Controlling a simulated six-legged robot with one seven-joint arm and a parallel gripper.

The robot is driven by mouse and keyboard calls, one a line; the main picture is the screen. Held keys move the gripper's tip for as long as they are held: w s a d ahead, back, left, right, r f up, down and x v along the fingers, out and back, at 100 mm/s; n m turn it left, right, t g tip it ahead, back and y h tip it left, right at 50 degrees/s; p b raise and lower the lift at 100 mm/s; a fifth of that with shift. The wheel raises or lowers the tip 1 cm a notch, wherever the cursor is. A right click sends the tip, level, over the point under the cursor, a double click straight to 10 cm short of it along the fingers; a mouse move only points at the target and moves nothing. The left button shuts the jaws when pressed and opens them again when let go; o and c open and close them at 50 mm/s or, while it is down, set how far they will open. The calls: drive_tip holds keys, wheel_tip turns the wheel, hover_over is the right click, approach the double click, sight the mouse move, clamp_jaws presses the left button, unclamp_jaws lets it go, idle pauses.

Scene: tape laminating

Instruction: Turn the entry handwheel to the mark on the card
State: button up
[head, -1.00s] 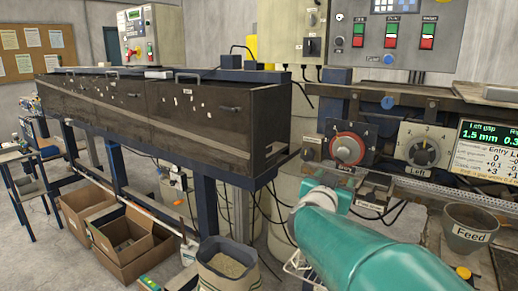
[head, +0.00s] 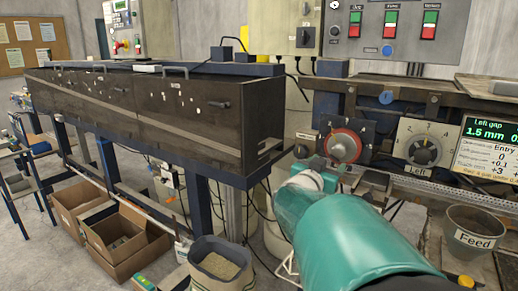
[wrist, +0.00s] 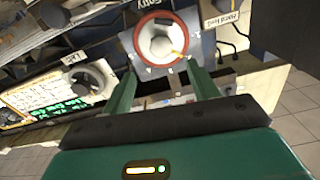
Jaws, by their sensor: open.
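The entry handwheel (head: 343,146) is a pale knob with a red rim on a dark panel. In the wrist view the handwheel (wrist: 160,41) is ahead of my gripper (wrist: 162,72), under the label "Entry". The two green fingers are open, with nothing between them. They point at the wheel's lower edge and look apart from it, though the exact gap is hard to judge. A yellow mark shows on the wheel's face. The card (head: 482,158) stands to the right, below a green-lettered display reading "Left gap 1.5 mm"; its small lines are hard to read.
A grey "Feed" bucket (head: 474,230) is at lower right. A long dark machine housing (head: 150,105) fills the left, with cardboard boxes (head: 125,245) and a sack (head: 219,263) on the floor.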

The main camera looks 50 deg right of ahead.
sight(339, 152)
drive_tip(key=d, duration=0.3)
drive_tip(key=w+d, duration=0.1)
drive_tip(key=d, duration=0.5)
drive_tip(key=shift+w+d, duration=0.3)
drive_tip(key=shift+d, duration=0.05)
drive_tip(key=c, duration=1)
